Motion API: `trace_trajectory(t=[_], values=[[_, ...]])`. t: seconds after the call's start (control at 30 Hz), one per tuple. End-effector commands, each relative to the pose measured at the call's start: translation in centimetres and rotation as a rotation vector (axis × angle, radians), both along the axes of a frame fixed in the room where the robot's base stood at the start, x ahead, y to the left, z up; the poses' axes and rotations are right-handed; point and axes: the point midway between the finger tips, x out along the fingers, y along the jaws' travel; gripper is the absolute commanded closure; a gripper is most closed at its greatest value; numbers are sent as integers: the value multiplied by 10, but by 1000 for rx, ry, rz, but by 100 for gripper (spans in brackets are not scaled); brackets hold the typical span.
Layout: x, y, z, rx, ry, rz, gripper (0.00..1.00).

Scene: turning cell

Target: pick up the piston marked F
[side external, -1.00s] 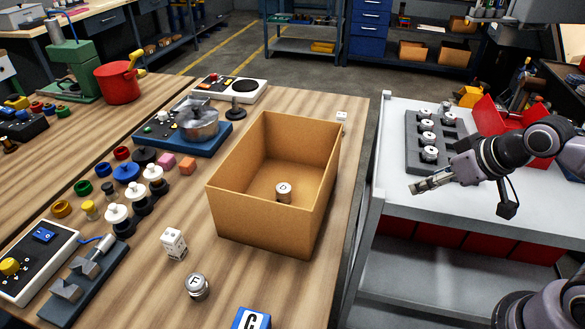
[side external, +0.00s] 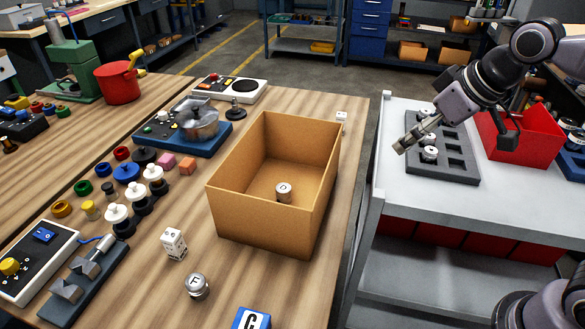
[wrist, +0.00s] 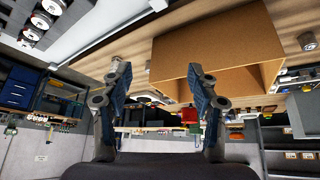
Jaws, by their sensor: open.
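The piston marked F (side external: 197,286) is a short silver cylinder standing upright on the wooden table, near the front, left of the blue block with a letter. Its top face shows the letter F. My gripper (side external: 398,149) is far from it, over the left side of the grey tray on the white cart. In the wrist view my gripper (wrist: 163,75) shows two fingers spread apart with nothing between them.
A cardboard box (side external: 262,220) holding a piston marked O (side external: 284,191) stands on the table between my gripper and the F piston. A white die-like block (side external: 173,243) stands beside the F piston. The grey tray (side external: 462,165) holds several pistons. A red bin (side external: 522,137) is behind it.

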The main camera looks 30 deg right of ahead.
Motion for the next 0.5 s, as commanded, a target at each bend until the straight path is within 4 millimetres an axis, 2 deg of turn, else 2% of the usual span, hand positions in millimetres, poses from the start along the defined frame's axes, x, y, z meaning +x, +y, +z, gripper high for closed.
trace_trajectory(t=[0.23,0.5], values=[[41,66,28,-64,89,236,40],[75,158,39,-147,188,514,40]])
